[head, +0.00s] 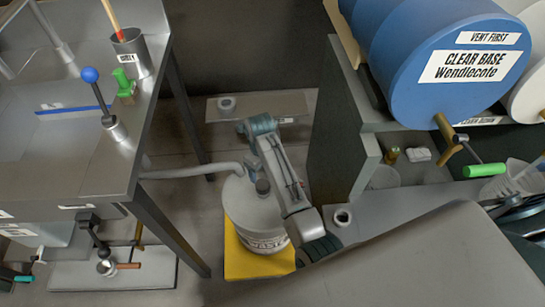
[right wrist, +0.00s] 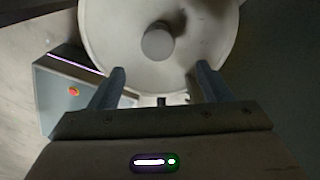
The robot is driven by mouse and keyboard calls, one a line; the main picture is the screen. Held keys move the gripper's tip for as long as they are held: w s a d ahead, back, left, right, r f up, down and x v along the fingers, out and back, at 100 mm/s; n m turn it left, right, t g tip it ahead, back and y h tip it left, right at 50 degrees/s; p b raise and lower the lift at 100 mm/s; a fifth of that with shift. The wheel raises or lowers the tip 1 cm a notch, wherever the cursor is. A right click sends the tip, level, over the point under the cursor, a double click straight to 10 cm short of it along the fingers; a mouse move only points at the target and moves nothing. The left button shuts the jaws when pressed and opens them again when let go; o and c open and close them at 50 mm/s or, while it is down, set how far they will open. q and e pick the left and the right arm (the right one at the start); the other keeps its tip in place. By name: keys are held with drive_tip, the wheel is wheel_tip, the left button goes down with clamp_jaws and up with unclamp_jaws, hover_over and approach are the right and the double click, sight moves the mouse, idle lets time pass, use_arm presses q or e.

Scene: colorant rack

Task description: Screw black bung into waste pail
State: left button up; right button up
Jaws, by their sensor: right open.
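The waste pail (head: 238,205) is a pale drum with a WASTE label, standing on a yellow mat (head: 240,262) on the floor. A dark cylindrical piece, which looks like the black bung (head: 262,187), stands on its top. In the right wrist view a round knob-like piece (right wrist: 158,44) sits on the pale round lid (right wrist: 108,38). My right gripper (right wrist: 158,78) is open and empty, with this piece beyond its fingertips and roughly between them. In the head view the right gripper (head: 252,168) is small and partly hidden near the pail's top. My left gripper is out of view.
A grey pipe (head: 190,172) runs from the left towards the pail. A steel table (head: 60,160) stands left, and a dark cabinet (head: 335,140) stands close on the right. A blue CLEAR BASE drum (head: 400,60) lies above it. A small ring-shaped piece (head: 342,217) sits right of the pail.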

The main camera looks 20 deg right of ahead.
sight(263, 184)
drive_tip(key=shift+a+f, duration=0.25)
drive_tip(key=shift+f, duration=0.25)
wheel_tip(263, 184, down, 8)
drive_tip(key=shift+s+f+b, duration=0.1)
drive_tip(key=shift+b, duration=0.5)
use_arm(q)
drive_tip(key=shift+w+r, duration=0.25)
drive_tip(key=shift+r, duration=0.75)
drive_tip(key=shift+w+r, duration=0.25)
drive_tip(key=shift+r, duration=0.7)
use_arm(e)
drive_tip(key=shift+f, duration=0.65)
